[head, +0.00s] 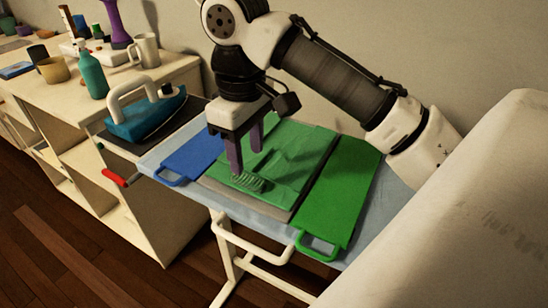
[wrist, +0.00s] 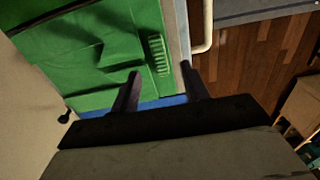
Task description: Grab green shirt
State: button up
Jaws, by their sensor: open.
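The green shirt (head: 278,160) lies spread flat on a grey board in the middle of the ironing table in the head view. It also fills the upper left of the wrist view (wrist: 90,45), with soft wrinkles and a ribbed green patch near its edge. My gripper (head: 247,158) points down over the left part of the shirt, its two dark purple fingers apart with nothing between them. In the wrist view my gripper (wrist: 160,80) is by the shirt's edge. I cannot tell whether the fingertips touch the cloth.
A blue panel (head: 196,150) with a handle lies left of the shirt and a green panel (head: 338,195) lies right of it. A teal iron (head: 148,118) stands behind left. A shelf (head: 68,135) holds bottles and mugs. A pale bulky surface (head: 450,215) fills the right foreground.

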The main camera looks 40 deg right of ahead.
aim_at(247, 179)
notch_tip(247, 179, down, 5)
jog(key=shift+w+f+b, duration=0.15)
jog(key=shift+b, duration=0.2)
jog(key=shift+a+f, duration=0.15)
jog(key=shift+f, duration=0.15)
jog(key=shift+s, duration=0.2)
jog(key=c, duration=0.7)
jog(key=shift+c, duration=1.4)
jog(key=shift+a, duration=0.1)
grip_shut()
jog(key=shift+w, duration=0.15)
